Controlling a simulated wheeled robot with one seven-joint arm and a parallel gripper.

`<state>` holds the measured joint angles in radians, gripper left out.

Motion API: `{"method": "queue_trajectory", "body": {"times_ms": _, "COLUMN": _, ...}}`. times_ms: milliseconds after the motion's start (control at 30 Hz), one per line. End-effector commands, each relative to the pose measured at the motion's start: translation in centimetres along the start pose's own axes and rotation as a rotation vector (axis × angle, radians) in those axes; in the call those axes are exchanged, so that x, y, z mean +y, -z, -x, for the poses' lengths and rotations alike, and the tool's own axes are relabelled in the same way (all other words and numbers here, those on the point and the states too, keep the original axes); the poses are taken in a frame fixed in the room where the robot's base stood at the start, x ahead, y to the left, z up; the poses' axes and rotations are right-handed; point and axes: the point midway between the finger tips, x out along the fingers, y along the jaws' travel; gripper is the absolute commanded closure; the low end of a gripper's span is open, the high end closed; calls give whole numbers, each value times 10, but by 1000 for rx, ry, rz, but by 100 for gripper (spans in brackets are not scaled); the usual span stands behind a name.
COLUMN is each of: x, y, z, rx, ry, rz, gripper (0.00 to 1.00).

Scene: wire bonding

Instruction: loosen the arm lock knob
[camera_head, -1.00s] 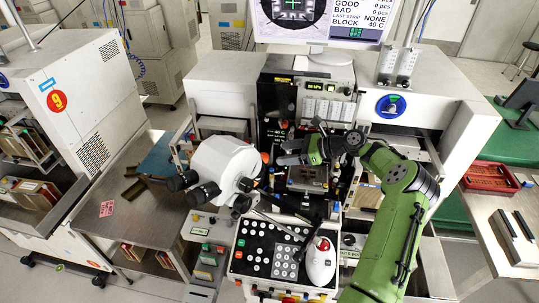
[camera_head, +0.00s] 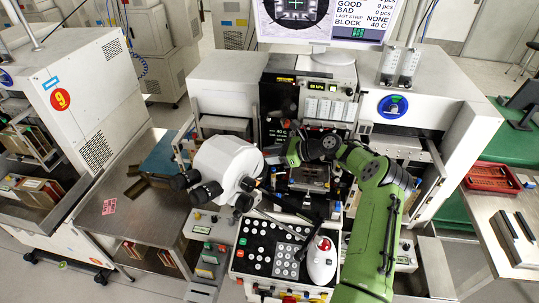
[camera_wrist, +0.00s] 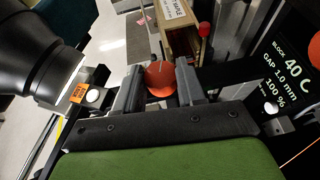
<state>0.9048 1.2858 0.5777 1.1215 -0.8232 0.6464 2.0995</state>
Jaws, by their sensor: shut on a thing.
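A round orange-red knob (camera_wrist: 160,74), which I take to be the arm lock knob, sits between my two dark fingers in the wrist view. My gripper (camera_wrist: 159,86) is shut on its sides. In the head view my gripper (camera_head: 273,157) reaches left to the right side of the white microscope head (camera_head: 226,165), and the knob is too small and covered to make out clearly. The dark microscope barrel with a lit end (camera_wrist: 50,60) is close on the left in the wrist view.
A display panel (camera_wrist: 290,75) is on the right. In the head view, a button panel (camera_head: 268,247) and a white mouse-like device (camera_head: 321,262) lie in front.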

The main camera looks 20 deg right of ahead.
Motion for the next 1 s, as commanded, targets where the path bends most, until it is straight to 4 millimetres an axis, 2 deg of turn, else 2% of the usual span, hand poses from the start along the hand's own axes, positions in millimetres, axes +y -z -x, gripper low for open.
{"method": "queue_trajectory", "body": {"times_ms": 167, "x": 0, "y": -1, "z": -1, "rx": -1, "ry": -16, "rz": 10, "gripper": 91}}
{"method": "queue_trajectory", "body": {"times_ms": 667, "x": -6, "y": 1, "z": -3, "rx": 3, "ry": -234, "rz": 106, "gripper": 91}}
{"method": "queue_trajectory", "body": {"times_ms": 1000, "x": -4, "y": 0, "z": 0, "rx": 1, "ry": -253, "rz": 104, "gripper": 92}}
